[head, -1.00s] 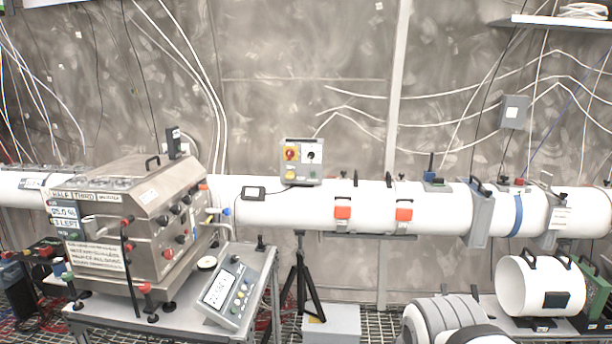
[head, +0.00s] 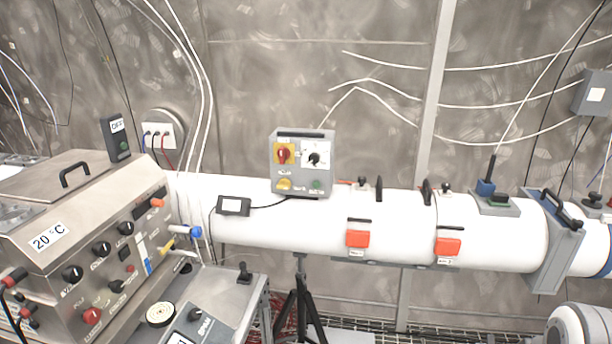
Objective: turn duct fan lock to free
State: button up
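A grey control box (head: 302,165) sits on top of the white duct (head: 400,225) near the middle of the head view. It carries a red rotary knob on a yellow plate (head: 284,154), which looks like the lock switch. The knob's exact position is too small to read. A black knob on a white dial (head: 315,156) is beside it. Below them are a yellow button (head: 285,184) and a green button (head: 316,186). My gripper is not in view; rounded white and grey parts at the lower right appear to be my arm.
A steel machine (head: 95,245) with knobs stands at the left, and a grey sloped panel (head: 205,305) on a table stands in front of the duct. A black tripod (head: 299,305) is under the box. Orange latches (head: 358,239) and a grey flange (head: 558,245) are on the duct to the right.

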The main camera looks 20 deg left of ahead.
aim_at(284, 184)
jog(key=u, duration=0.55)
jog(key=i, duration=1.45)
jog(key=u, duration=0.95)
jog(key=k, duration=0.8)
jog(key=u, duration=0.2)
jog(key=i, duration=0.85)
jog(key=z, duration=0.1)
